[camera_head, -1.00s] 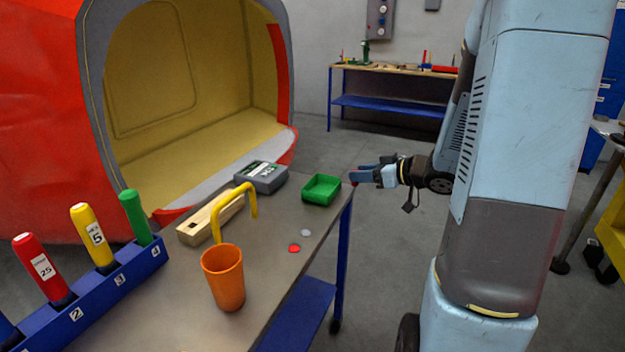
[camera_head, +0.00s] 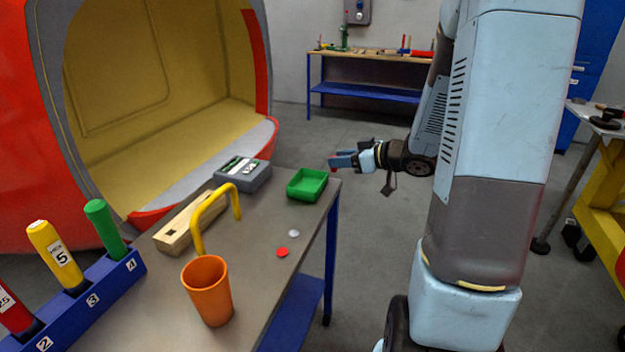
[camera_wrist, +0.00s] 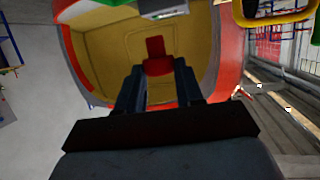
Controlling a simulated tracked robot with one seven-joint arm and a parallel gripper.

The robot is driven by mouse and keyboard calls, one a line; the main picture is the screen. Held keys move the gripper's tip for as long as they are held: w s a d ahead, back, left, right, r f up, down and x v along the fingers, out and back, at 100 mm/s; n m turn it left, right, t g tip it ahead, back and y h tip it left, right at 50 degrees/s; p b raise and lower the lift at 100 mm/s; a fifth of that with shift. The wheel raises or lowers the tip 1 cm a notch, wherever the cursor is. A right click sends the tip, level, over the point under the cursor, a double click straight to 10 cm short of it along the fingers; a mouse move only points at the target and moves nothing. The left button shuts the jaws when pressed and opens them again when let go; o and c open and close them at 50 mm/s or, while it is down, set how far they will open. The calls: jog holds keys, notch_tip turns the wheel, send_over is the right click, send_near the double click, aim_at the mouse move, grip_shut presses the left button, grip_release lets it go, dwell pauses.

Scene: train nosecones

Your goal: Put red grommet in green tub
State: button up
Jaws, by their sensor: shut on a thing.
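My gripper (camera_head: 343,161) is shut on a small red piece (camera_head: 332,161), which looks like the red grommet. In the wrist view the red piece (camera_wrist: 157,56) sits between the two dark fingertips (camera_wrist: 157,76). The open green tub (camera_head: 318,190) stands on the table near its far right corner. My gripper is just to the right of the tub in the head view, beyond the table edge and apart from the tub.
A grey device (camera_head: 258,176) stands left of the tub. A wooden block (camera_head: 175,232), a yellow hook-shaped handle (camera_head: 212,207) and an orange cup (camera_head: 207,291) are nearer. A blue rack (camera_head: 92,300) holds coloured handles. Floor right of the table is open.

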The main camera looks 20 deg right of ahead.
jog(key=w+a+f, duration=0.1)
jog(key=w+f, duration=0.2)
jog(key=w+a+f, duration=0.1)
jog(key=w+f, duration=0.2)
jog(key=w, duration=0.1)
jog(key=w+a+f, duration=0.2)
jog(key=w, duration=0.2)
jog(key=shift+w+a+f, duration=0.1)
jog(key=shift+w+f, duration=0.1)
jog(key=shift+f, duration=0.2)
jog(key=shift+w+a+f, duration=0.15)
jog(key=shift+w+f, duration=0.1)
jog(key=shift+f, duration=1.6)
jog(key=o, duration=1)
jog(key=shift+f, duration=0.1)
